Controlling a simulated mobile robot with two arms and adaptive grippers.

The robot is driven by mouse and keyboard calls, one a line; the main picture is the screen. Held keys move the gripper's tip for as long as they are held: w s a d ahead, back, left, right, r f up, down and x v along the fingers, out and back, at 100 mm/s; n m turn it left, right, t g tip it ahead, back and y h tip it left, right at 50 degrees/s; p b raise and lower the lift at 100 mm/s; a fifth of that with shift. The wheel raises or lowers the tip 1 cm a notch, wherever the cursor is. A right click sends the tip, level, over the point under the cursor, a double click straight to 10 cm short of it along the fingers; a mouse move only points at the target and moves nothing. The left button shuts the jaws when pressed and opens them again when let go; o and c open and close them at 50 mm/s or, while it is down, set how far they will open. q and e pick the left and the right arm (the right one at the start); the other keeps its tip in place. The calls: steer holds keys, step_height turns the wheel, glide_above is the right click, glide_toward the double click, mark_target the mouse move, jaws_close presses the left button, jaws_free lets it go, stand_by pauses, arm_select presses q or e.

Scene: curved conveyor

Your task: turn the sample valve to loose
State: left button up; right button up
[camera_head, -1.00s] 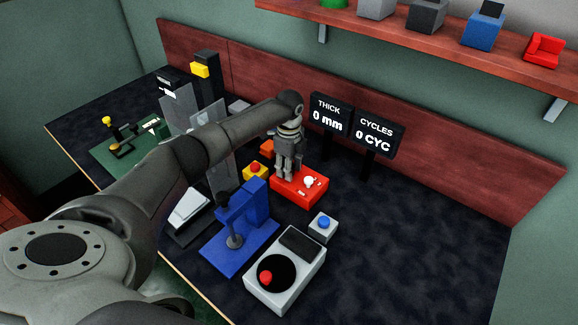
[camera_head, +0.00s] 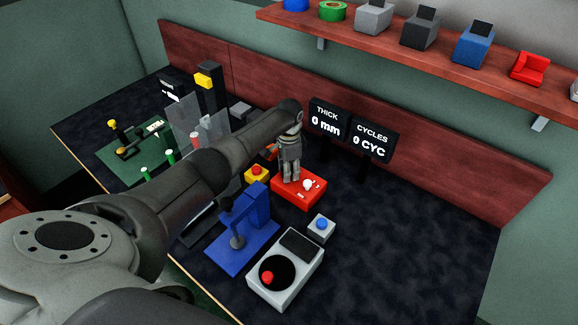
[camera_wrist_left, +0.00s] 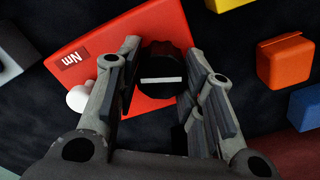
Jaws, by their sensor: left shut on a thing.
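The red box (camera_head: 313,193) stands on the dark table near the two displays. In the left wrist view the red box (camera_wrist_left: 140,25) carries an "Nm" label, a white knob (camera_wrist_left: 80,98) and a black round knob (camera_wrist_left: 165,58) with a white bar, which I take as the sample valve. The bar lies nearly level in that picture. My left gripper (camera_head: 290,180) points down over the left part of the box. Its fingers (camera_wrist_left: 163,48) are on both sides of the black knob and shut on it. In the head view the gripper hides this knob. My right gripper is not in view.
A yellow box with a red button (camera_head: 256,174), a blue press (camera_head: 250,240), a small blue-button box (camera_head: 321,228) and a grey device with a red knob (camera_head: 300,262) stand close by. The displays (camera_head: 329,119) read "0 mm" and "0 CYC". The table's right side is clear.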

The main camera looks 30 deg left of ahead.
arm_select(q)
steer(key=n+p, duration=0.2)
steer(key=n, duration=0.4)
steer(key=shift+r+n, duration=0.1)
steer(key=shift+n, duration=0.2)
steer(key=n+p, duration=0.1)
steer(key=n, duration=0.5)
steer(key=shift+a+p, duration=0.2)
steer(key=shift+p, duration=0.15)
steer(key=n, duration=0.4)
steer(key=shift+n+p, duration=0.4)
steer(key=shift+a+n, duration=0.15)
steer(key=shift+n, duration=2.15)
steer(key=shift+p, duration=0.3)
steer(key=o, duration=1)
steer(key=shift+o, duration=0.2)
steer(key=shift+s, duration=0.1)
step_height(320, 180, up, 12)
